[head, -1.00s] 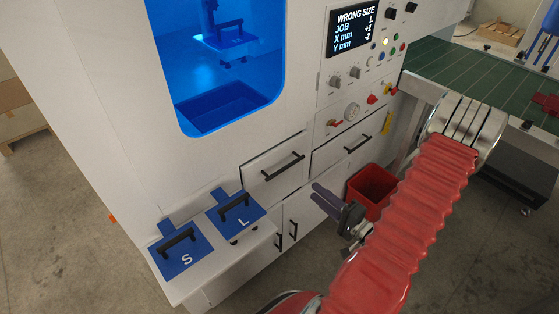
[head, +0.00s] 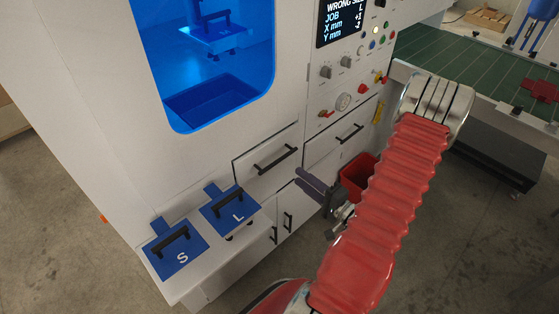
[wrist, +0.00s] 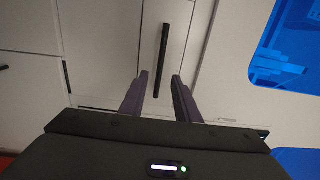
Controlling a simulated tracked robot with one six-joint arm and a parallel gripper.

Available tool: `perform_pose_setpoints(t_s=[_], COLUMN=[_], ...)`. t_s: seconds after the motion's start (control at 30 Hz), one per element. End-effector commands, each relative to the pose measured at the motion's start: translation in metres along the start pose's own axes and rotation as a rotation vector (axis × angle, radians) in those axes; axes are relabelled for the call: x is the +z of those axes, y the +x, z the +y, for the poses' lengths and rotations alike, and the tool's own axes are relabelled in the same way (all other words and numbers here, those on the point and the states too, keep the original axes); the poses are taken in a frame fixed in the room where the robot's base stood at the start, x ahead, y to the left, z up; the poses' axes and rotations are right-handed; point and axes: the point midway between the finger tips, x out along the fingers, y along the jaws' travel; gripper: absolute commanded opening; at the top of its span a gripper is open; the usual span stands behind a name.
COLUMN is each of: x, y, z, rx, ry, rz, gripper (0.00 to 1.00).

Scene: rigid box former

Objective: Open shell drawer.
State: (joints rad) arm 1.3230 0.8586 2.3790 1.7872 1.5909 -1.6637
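Two white drawers with black bar handles are in the machine front in the head view: a left drawer (head: 252,163) below the blue window and a right drawer (head: 322,149). I see no readable label telling which is the shell drawer. Both look closed. My gripper (head: 306,183) is just right of and below the left drawer's handle (head: 275,158), apart from it. In the wrist view my gripper (wrist: 160,80) is open and empty, its two dark fingers pointing at a drawer front. A black handle (wrist: 162,58) lines up with the gap between them.
Blue plates marked S (head: 182,262) and L (head: 238,217) sit on a low white shelf at left. A red bin (head: 357,174) stands behind my gripper. Cupboard doors with black handles (head: 288,221) are below the drawers. A green cutting table (head: 480,85) is at right.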

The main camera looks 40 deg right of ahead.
Motion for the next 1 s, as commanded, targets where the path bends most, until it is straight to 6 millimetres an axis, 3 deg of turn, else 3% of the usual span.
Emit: perform_pose_setpoints(t_s=[1.0], x=[-0.001], y=[0.109], z=[0.000], rx=[0.000], ry=[-0.001], rz=[0.001], gripper=[0.29])
